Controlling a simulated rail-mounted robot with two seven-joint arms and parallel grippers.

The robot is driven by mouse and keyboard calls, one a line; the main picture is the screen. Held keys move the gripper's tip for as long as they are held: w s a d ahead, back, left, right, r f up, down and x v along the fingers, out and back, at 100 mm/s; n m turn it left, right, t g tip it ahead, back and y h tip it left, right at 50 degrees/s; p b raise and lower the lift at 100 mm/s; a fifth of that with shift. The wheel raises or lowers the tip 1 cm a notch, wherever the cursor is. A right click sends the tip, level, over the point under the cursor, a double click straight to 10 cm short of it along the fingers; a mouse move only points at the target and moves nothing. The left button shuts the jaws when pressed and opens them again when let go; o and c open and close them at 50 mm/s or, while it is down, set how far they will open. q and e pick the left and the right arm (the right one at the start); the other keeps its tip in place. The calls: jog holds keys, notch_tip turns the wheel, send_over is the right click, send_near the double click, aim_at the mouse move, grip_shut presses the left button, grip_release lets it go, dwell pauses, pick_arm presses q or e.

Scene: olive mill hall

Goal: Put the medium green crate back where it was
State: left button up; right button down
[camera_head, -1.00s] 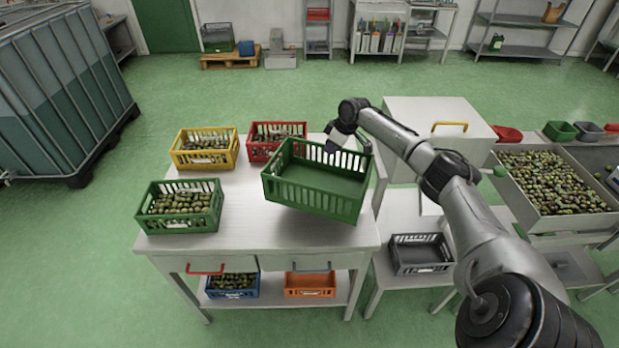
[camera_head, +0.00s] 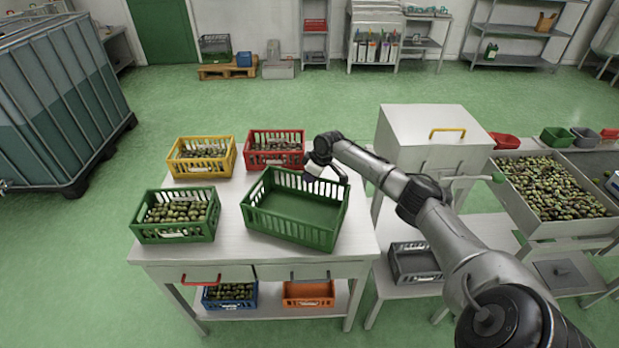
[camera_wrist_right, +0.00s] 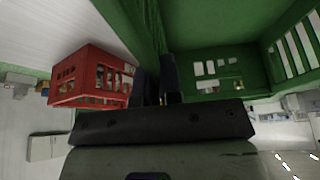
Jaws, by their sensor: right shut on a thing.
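The medium green crate (camera_head: 293,229) is empty and sits on or just above the right part of the white table (camera_head: 240,251), turned at an angle; I cannot tell if it fully rests. My right gripper (camera_head: 318,170) is shut on its far right rim. In the right wrist view the gripper (camera_wrist_right: 157,75) has its fingers on either side of the green crate wall (camera_wrist_right: 215,68). A smaller green crate of olives (camera_head: 177,234) stands to its left. My left gripper is not in view.
A yellow crate (camera_head: 202,178) and a red crate (camera_head: 275,158), both with olives, stand behind on the table. A blue crate (camera_head: 230,303) and an orange crate (camera_head: 308,302) are on the lower shelf. A dark grey crate (camera_head: 417,279) stands right of the table.

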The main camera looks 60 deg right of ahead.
jog(key=c, duration=1.3)
grip_release()
jog(key=p+v, duration=0.2)
jog(key=v, duration=0.8)
jog(key=shift+s+d+r, duration=0.1)
jog(key=shift+d+r, duration=0.05)
jog(key=shift+r, duration=0.2)
jog(key=shift+s+r, duration=0.25)
jog(key=shift+r, duration=0.35)
